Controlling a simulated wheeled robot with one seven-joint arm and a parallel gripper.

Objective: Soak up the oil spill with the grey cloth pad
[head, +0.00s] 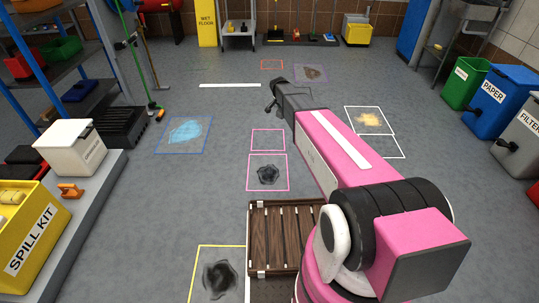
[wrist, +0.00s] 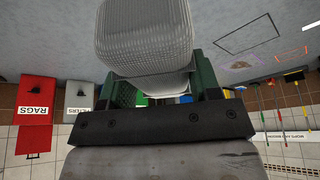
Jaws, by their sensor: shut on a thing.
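In the wrist view my gripper (wrist: 160,84) is shut on the grey cloth pad (wrist: 148,35), a pale grey ribbed block between its green fingers. In the head view my pink arm reaches forward and I cannot make out the pad. Dark blots lie on the floor in a pink square (head: 268,174) and in a yellow outline (head: 220,279). A brown patch (head: 314,74) lies in a purple outline farther back. I cannot tell for sure which one is the oil spill. The pad hangs clear of the floor seen in the wrist view.
A blue spill (head: 186,130) is on the left and a yellowish spill (head: 373,121) on the right. A slatted dark crate (head: 262,240) stands near my base. The spill kit bin (head: 30,240) is at left; paper (head: 495,95) and filter bins are at right. Mid-floor is open.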

